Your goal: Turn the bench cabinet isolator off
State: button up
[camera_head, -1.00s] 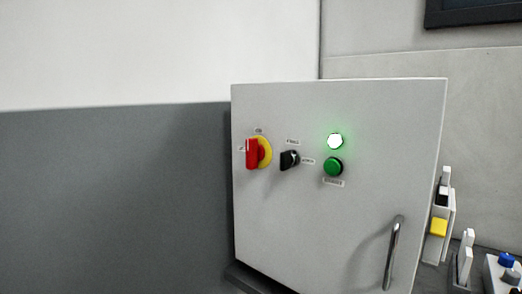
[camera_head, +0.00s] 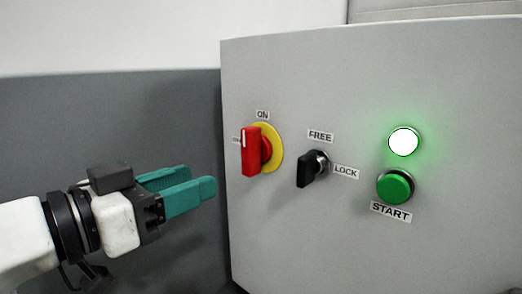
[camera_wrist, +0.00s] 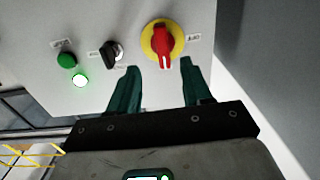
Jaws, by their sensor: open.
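The isolator is a red rotary handle (camera_head: 252,151) on a yellow disc (camera_head: 273,147), at the left of the cabinet door. Its handle stands upright, under the ON label (camera_head: 262,115). My gripper (camera_head: 196,186) is open and empty, with teal fingers, to the left of and a little below the isolator, apart from it. In the wrist view the isolator handle (camera_wrist: 163,47) lies beyond the fingertips, between their lines, and my gripper (camera_wrist: 160,72) does not touch it. A label left of the handle is mostly hidden.
The grey cabinet (camera_head: 300,240) carries a black FREE/LOCK selector (camera_head: 307,169) just right of the isolator. Further right are a lit white-green lamp (camera_head: 404,141) and a green START button (camera_head: 395,187). A dark grey panel (camera_head: 100,120) stands behind my arm.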

aim_at(244, 149)
jog(key=x, duration=0.3)
jog(key=r+p+x, duration=0.1)
jog(key=x, duration=0.2)
jog(key=r+p+x, duration=0.1)
jog(key=x, duration=0.3)
jog(key=shift+w+a, duration=0.1)
jog(key=shift+w, duration=0.1)
jog(key=shift+r, duration=0.1)
grip_shut()
